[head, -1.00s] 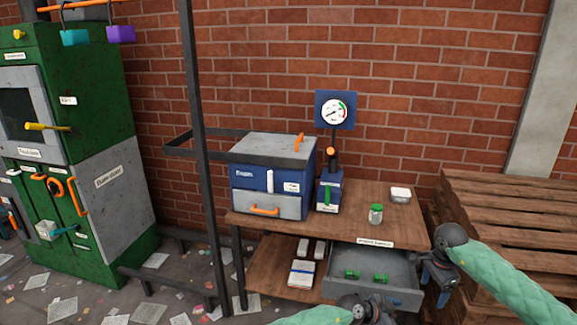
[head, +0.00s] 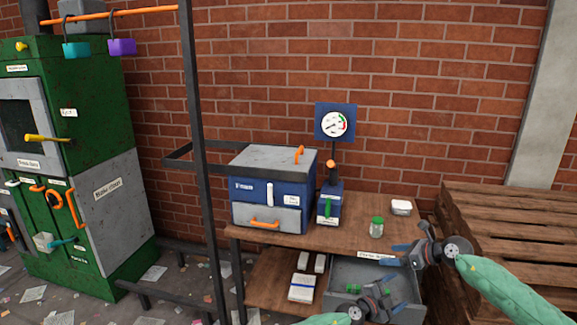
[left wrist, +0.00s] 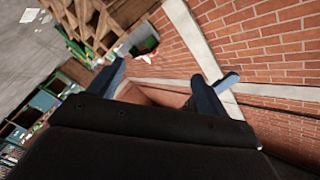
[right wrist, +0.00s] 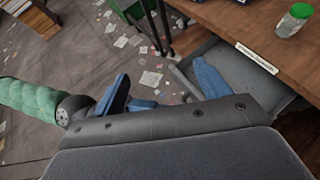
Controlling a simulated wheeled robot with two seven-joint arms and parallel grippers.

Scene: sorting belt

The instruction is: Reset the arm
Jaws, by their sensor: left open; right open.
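My left gripper (head: 388,300) is low in the head view, in front of the open grey drawer (head: 345,272), and hides part of it. Its two blue fingers are apart and empty in the left wrist view (left wrist: 165,85), with brick wall beyond. My right gripper (head: 400,254) is at the table's right front corner in the head view, its fingers pointing left. In the right wrist view its fingers (right wrist: 160,90) are spread with nothing between them, and the drawer shows behind them.
The wooden table (head: 345,235) holds a blue box (head: 255,200), a gauge stand (head: 335,123), a green-lidded jar (head: 376,226) and a small white dish (head: 401,207). Wooden pallets (head: 500,225) stand at right. A dark post (head: 198,150) and green machine (head: 95,150) are at left.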

